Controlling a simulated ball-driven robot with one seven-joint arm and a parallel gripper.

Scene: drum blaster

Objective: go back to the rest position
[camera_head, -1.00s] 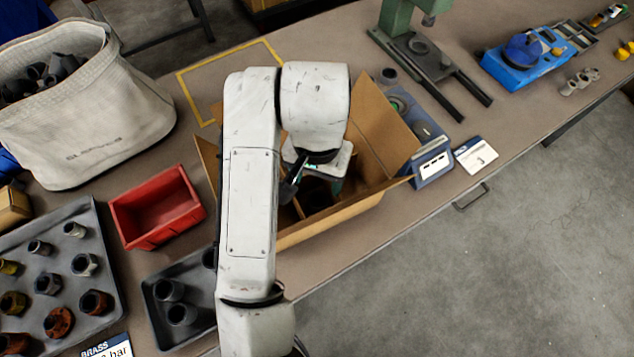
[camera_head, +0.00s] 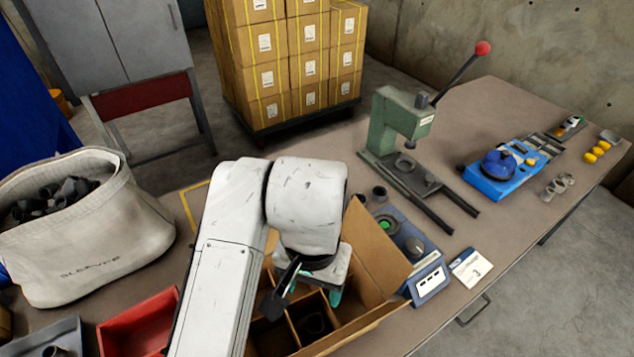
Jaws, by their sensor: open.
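My gripper (camera_head: 300,285) is at the end of my white arm, over the open cardboard box (camera_head: 372,260) with dividers. The arm covers much of the gripper, and only dark and green parts of it show below the wrist. I see nothing held in it.
A canvas bag (camera_head: 95,240) of dark parts and a red bin (camera_head: 140,325) stand left. A blue device (camera_head: 425,280), a green press (camera_head: 400,150) and a blue fixture (camera_head: 500,180) stand right. Stacked cartons (camera_head: 290,60) stand behind the table.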

